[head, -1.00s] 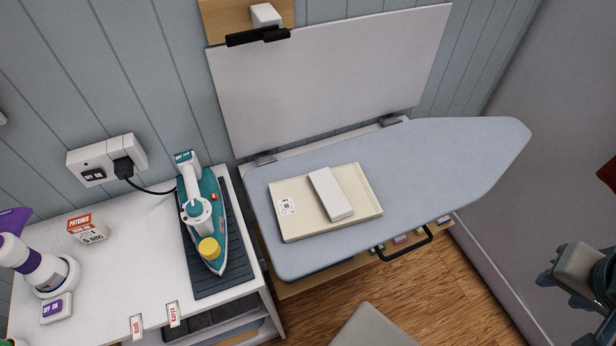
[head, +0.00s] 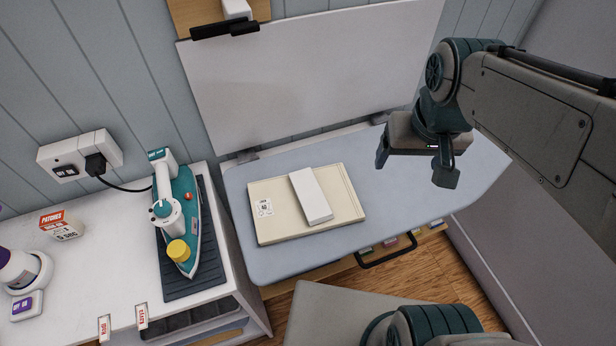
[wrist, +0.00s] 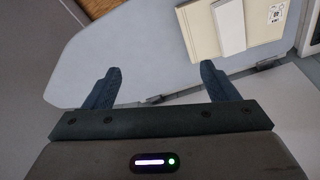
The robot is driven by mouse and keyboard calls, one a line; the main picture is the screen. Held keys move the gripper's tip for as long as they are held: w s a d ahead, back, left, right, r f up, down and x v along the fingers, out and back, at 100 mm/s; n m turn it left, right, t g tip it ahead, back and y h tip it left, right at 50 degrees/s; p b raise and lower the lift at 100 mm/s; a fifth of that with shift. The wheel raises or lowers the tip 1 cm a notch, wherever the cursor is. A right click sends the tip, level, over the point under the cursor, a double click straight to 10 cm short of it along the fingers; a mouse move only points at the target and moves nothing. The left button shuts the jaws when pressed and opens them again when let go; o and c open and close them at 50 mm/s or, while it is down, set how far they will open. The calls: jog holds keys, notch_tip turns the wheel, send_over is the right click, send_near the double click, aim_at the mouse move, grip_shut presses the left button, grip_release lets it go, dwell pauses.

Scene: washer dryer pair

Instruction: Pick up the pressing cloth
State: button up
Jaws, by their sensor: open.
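A narrow white folded piece (head: 311,196), which appears to be the pressing cloth, lies on top of a wider cream folded item (head: 347,212) with a printed label. Both rest on the left part of the grey-blue ironing board (head: 270,262). My gripper (head: 414,170) is open and empty above the board, to the right of the stack and apart from it. In the wrist view, the white piece (wrist: 230,25) and cream item (wrist: 200,35) show at the upper right, beyond the open fingers (wrist: 156,80).
A teal iron (head: 181,215) stands on a dark mat (head: 205,270) on the white counter at left, its cord running to a wall socket (head: 75,158). A white panel (head: 310,75) rises behind the board. A black handle (head: 388,258) sits below its front edge.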

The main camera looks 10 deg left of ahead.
jog(key=w+a+f+n+g+b, duration=0.1)
jog(key=w+a+f+n, duration=0.15)
jog(key=a, duration=0.55)
jog(key=n+g+b, duration=0.1)
jog(key=n+b, duration=0.1)
send_near(310, 194)
jog(key=f, duration=0.4)
jog(key=f+p, duration=0.1)
jog(key=f, duration=0.3)
jog(key=shift+w+a+f, duration=0.1)
jog(key=shift+w+f, duration=0.1)
jog(key=c, duration=1.1)
